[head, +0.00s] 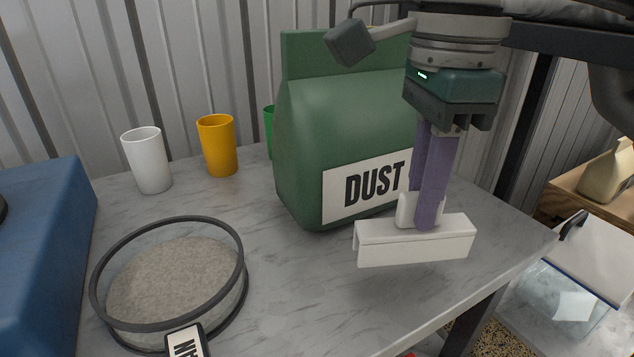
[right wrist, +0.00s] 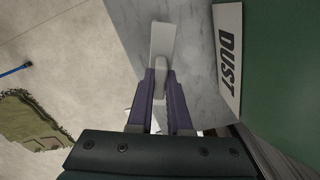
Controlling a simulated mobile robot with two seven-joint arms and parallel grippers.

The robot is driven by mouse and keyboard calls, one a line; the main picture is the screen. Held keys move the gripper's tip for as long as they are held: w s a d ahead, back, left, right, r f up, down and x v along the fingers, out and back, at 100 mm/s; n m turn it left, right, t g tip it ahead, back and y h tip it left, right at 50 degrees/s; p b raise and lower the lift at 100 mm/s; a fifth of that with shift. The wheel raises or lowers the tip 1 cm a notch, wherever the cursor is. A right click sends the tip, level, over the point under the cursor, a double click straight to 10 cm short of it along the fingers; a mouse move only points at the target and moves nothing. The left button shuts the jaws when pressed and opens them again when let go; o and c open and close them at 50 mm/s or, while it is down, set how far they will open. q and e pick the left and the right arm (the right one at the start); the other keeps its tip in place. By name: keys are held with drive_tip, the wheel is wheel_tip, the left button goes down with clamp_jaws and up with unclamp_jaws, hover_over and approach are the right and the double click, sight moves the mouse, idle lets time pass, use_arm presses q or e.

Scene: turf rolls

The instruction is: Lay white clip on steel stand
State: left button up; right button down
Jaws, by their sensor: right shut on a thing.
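The white clip (head: 416,246) is a long white channel-shaped piece with a raised grip on top. My right gripper (head: 428,220) points down with purple fingers and is shut on that grip. It holds the clip roughly level in front of the green DUST bag, near the right part of the marble table. In the right wrist view the clip (right wrist: 162,40) extends past the fingertips (right wrist: 161,78), with the table behind it. Whether the clip touches the table is hard to tell. I cannot pick out a steel stand in either view. My left gripper is not in view.
The green DUST bag (head: 335,130) stands close behind the clip. White (head: 148,162), yellow (head: 218,148) and green (head: 269,128) cups stand at the back. A round sieve (head: 170,285) lies front left beside a blue box (head: 40,250). The marble table (head: 300,290) is clear at front centre.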

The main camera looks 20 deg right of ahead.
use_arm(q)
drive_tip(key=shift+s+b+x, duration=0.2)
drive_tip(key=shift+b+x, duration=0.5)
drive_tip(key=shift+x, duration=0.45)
use_arm(e)
drive_tip(key=shift+f, duration=1.5)
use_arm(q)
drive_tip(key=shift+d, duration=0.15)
use_arm(e)
drive_tip(key=shift+f, duration=0.2)
drive_tip(key=c, duration=0.9)
unclamp_jaws()
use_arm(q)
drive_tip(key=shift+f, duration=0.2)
use_arm(e)
drive_tip(key=shift+o, duration=0.2)
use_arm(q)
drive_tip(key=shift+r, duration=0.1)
use_arm(e)
drive_tip(key=shift+r, duration=0.1)
drive_tip(key=shift+r, duration=0.3)
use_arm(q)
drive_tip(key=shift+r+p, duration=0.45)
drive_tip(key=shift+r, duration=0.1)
use_arm(e)
wheel_tip(320, 180, up, 12)
drive_tip(key=shift+f, duration=0.2)
